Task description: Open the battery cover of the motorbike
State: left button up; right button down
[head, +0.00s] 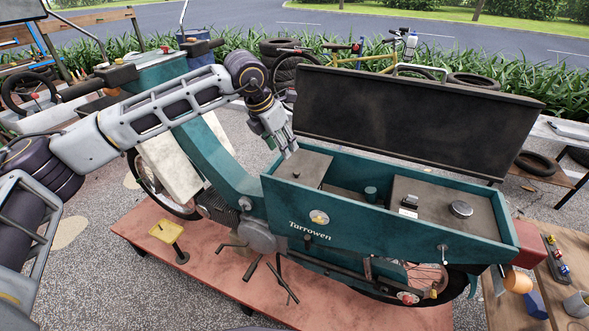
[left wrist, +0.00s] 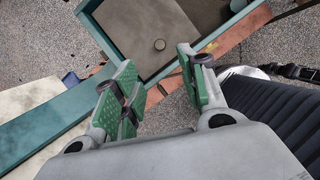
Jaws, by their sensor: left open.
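The teal motorbike (head: 330,242) stands with its long dark seat lid (head: 410,115) raised, so the compartment under it shows. At the compartment's left end is a flat brown cover (head: 311,167) with a small dark knob, seemingly the battery cover; it lies shut. My left gripper (head: 284,149) hangs at the compartment's left back corner, beside the cover. Its green-padded fingers (left wrist: 160,85) are apart with nothing between them. My right gripper is out of view.
The compartment's right part holds a brown box (head: 440,205) with a round black cap and a small fitting. The raised lid stands close to the right of my left gripper. A cluttered wooden bench (head: 550,275) is at right.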

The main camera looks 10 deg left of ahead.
pick_arm(q)
send_near(296, 172)
jog(key=shift+p+x, duration=1.1)
jog(key=shift+x, duration=2.9)
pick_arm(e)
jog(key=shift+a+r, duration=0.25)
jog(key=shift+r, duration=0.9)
pick_arm(q)
jog(key=shift+s, duration=0.1)
grip_shut()
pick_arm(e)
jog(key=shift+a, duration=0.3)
